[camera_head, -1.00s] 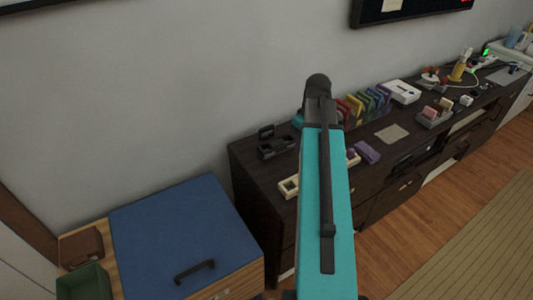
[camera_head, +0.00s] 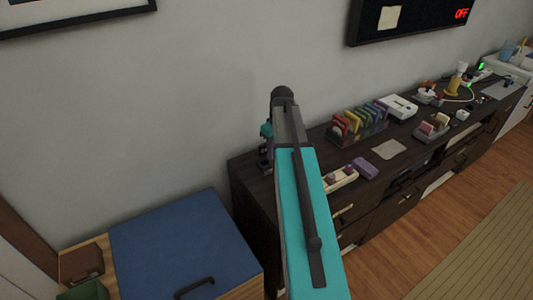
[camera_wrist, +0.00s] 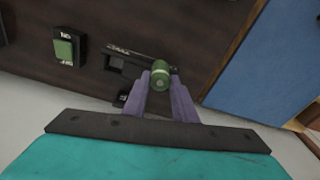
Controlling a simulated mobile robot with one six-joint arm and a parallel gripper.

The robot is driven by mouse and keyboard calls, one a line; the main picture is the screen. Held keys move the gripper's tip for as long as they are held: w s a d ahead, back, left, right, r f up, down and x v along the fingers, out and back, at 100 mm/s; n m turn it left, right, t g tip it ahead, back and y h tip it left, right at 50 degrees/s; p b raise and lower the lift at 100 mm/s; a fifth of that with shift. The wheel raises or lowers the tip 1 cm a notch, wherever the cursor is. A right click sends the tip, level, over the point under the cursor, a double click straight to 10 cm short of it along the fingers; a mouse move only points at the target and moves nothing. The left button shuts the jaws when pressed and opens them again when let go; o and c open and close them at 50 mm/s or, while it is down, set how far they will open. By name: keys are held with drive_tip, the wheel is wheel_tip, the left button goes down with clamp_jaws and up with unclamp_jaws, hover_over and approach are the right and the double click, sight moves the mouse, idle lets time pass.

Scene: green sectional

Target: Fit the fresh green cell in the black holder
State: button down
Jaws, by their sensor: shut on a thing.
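In the wrist view my gripper (camera_wrist: 160,82) has its two purple fingers shut on a green cylindrical cell (camera_wrist: 160,72), seen nearly end-on. The black holder (camera_wrist: 122,65), with an open recess, lies on the dark cabinet top just left of the cell and partly behind the fingers. The cell looks above or beside the holder's right part; I cannot tell whether they touch. In the head view my arm hides most of the holder, the cell and the fingertips.
A black switch box with a green rocker (camera_wrist: 65,48) sits left of the holder. A cream tray (camera_head: 341,180), a purple block (camera_head: 365,168) and a rack of coloured cards (camera_head: 358,125) stand farther right on the cabinet (camera_head: 240,165). A blue-topped unit (camera_head: 185,240) stands left.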

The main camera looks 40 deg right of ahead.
drive_tip(key=w, duration=0.2)
drive_tip(key=w+a, duration=0.1)
drive_tip(key=shift+w+a+f, duration=0.15)
drive_tip(key=shift+w, duration=0.2)
drive_tip(key=shift+f+p, duration=0.8)
drive_tip(key=shift+f, duration=0.95)
drive_tip(key=shift+f, duration=0.1)
drive_tip(key=c, duration=1.5)
unclamp_jaws()
drive_tip(key=shift+o, duration=0.3)
